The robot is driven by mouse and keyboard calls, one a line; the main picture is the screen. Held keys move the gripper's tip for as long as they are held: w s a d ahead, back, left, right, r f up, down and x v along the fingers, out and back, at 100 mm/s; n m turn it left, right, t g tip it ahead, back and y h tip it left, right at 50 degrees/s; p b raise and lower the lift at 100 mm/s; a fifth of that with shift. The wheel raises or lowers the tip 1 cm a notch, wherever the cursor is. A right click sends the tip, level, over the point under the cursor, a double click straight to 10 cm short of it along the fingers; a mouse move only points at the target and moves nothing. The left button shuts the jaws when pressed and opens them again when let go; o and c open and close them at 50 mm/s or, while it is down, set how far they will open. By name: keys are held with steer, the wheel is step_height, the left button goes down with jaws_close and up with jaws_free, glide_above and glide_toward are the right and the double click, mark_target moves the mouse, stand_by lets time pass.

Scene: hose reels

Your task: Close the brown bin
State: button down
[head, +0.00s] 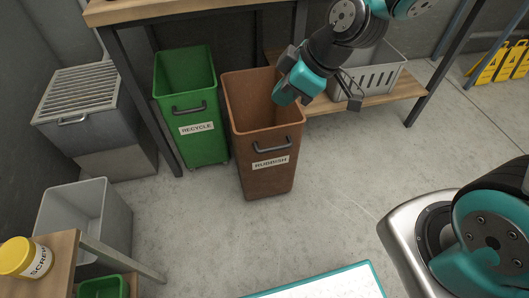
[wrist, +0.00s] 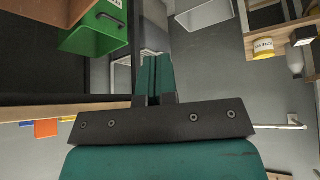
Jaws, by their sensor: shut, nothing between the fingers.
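The brown bin (head: 262,142) stands on the floor in the middle of the head view, with a dark handle and a RUBBISH label on its front. Its top is open and I see its inner walls; I cannot make out a separate lid. My gripper (head: 284,98) overlaps the right part of the bin's opening in the head view; whether it touches the bin I cannot tell. In the wrist view, the teal fingers of my gripper (wrist: 152,60) are together with nothing between them.
A green RECYCLE bin (head: 190,134) stands close on the left, also open. A grey basket (head: 382,78) sits on a low wooden shelf behind right. A grey slatted-top box (head: 82,88) is at the left. Yellow floor signs (head: 512,62) stand far right.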

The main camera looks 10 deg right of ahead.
steer(key=w+d+f+n+t+b, duration=0.1)
steer(key=w+f+b, duration=0.15)
steer(key=f, duration=0.45)
steer(key=w+d+f+n+t+h+b, duration=0.1)
steer(key=w+d+f+n+b, duration=0.15)
steer(key=f, duration=0.55)
steer(key=w+f+n+t+b, duration=0.1)
steer(key=w+f+b, duration=0.1)
steer(key=f+b, duration=0.35)
steer(key=b, duration=0.1)
glide_above(262, 142)
steer(key=s, duration=0.3)
steer(key=shift+m, duration=0.25)
step_height(262, 142, down, 9)
steer(key=shift+s+d+f, duration=0.1)
steer(key=shift+d+f, duration=0.05)
steer(key=shift+w, duration=0.5)
steer(key=shift+w, duration=0.1)
